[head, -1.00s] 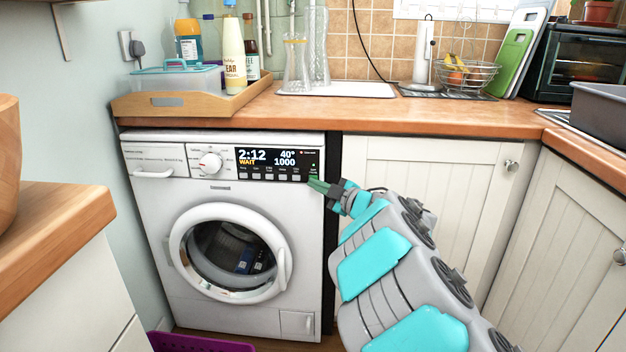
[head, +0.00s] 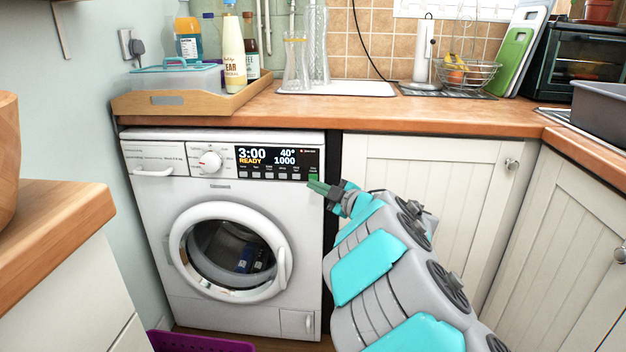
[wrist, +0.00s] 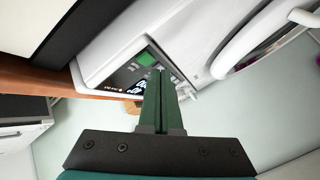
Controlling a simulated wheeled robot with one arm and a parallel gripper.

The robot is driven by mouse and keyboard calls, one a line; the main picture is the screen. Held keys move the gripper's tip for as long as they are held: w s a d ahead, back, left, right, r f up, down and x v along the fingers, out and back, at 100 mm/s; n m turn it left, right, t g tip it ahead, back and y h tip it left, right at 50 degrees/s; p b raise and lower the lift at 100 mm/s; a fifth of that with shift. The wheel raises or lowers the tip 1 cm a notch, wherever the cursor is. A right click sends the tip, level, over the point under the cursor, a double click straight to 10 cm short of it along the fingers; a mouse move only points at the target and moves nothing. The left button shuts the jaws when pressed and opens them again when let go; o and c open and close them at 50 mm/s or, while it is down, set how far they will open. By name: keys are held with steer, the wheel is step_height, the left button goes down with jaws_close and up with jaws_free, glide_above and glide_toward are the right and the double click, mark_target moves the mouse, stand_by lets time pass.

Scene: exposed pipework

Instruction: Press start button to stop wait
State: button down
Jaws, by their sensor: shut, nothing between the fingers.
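The white washing machine (head: 222,238) stands under the worktop with its round door closed. Its display (head: 267,157) reads 3:00, READY, 40° and 1000. The start button (head: 314,178) is at the lower right corner of the panel and is lit green. In the wrist view the green button (wrist: 146,57) shows just past the fingertips. My gripper (head: 314,187) is shut and empty, with its green fingertips just below the button in the head view. The wrist view shows the closed fingers (wrist: 158,75) pointing at the panel. I cannot tell whether they touch it.
A wooden tray (head: 150,104) with bottles and a blue-lidded box stands on the worktop above the machine. White cupboards (head: 425,210) are to the right. A purple basket (head: 200,343) lies on the floor in front. A wooden counter (head: 50,225) is at the left.

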steer(key=s+b, duration=0.1)
steer(key=s, duration=0.4)
steer(key=shift+a, duration=0.1)
stand_by(0.5)
stand_by(0.4)
